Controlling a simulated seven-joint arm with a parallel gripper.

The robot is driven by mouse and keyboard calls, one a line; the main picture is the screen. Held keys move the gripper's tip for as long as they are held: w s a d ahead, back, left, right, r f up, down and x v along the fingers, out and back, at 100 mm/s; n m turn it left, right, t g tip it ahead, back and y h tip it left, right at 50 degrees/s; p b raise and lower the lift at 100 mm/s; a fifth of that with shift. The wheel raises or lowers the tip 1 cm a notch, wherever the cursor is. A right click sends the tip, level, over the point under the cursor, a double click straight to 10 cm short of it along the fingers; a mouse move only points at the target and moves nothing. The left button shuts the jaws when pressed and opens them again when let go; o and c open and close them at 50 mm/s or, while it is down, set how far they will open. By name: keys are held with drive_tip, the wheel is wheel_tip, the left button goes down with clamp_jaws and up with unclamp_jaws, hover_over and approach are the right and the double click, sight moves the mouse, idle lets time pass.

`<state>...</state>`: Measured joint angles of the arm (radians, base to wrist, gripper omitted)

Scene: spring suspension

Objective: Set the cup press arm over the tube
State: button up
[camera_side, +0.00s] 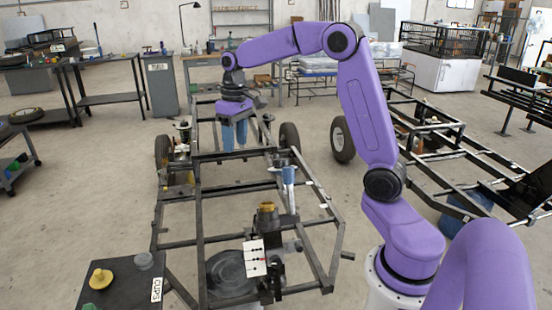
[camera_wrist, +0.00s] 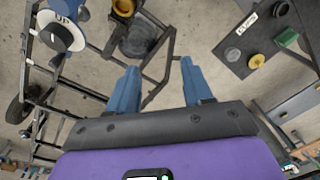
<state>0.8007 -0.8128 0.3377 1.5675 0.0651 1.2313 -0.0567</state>
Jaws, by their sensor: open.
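My gripper (camera_side: 235,147) hangs over the far part of the black frame in the side view, fingers pointing down. Its two blue fingers are spread wide in the wrist view (camera_wrist: 160,66), with nothing between them. A blue upright tube-like part (camera_side: 289,190) stands on the frame nearer the camera, apart from my gripper. In the wrist view a white disc marked "UP" (camera_wrist: 57,37) shows at the upper left. I cannot tell which part is the cup press arm.
A dark cart (camera_side: 126,287) labelled "CUPS" stands at the lower left, holding a yellow knobbed piece (camera_side: 100,278) and a grey one (camera_side: 144,261). A white panel (camera_side: 255,258) stands near a round black part (camera_side: 231,273). Frame bars cross the area between.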

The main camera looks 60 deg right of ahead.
drive_tip(key=w+d+m, duration=0.4)
drive_tip(key=d, duration=1)
drive_tip(key=m, duration=0.3)
approach(276, 157)
drive_tip(key=shift+t, duration=0.3)
drive_tip(key=f, duration=1)
drive_tip(key=shift+w+f, duration=0.25)
drive_tip(key=shift+f, duration=0.1)
clamp_jaws()
